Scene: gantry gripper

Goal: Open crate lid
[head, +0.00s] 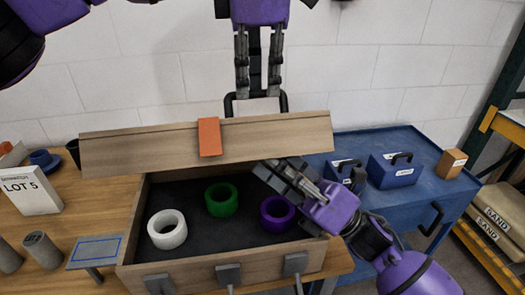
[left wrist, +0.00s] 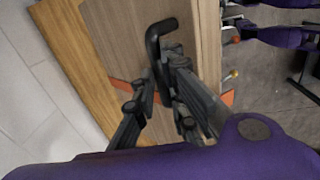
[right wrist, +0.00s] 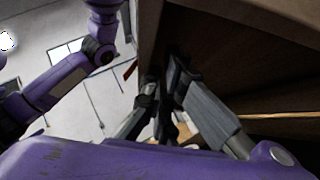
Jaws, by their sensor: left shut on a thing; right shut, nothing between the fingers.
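The wooden crate lid (head: 270,135) is raised and tilted above the open wooden crate (head: 215,272), an orange strap (head: 209,137) on its face. My left gripper (head: 257,92) is shut on the black lid handle (head: 284,102); the left wrist view shows the handle (left wrist: 155,40) between the fingers. My right gripper (head: 270,172) is shut and empty at the crate's right side, just under the lid's lower edge. In the right wrist view its fingertips (right wrist: 160,82) are close to dark wood; I cannot tell if they touch. Inside the crate are white (head: 167,229), green (head: 221,200) and purple (head: 277,214) rings.
Three grey latches (head: 228,274) are on the crate's front. A LOT 5 box (head: 30,190), grey cylinders (head: 42,250) and a blue-framed plate (head: 94,251) stand left on the wooden table. A blue cabinet (head: 405,207) with blue cases stands right. A white wall is behind.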

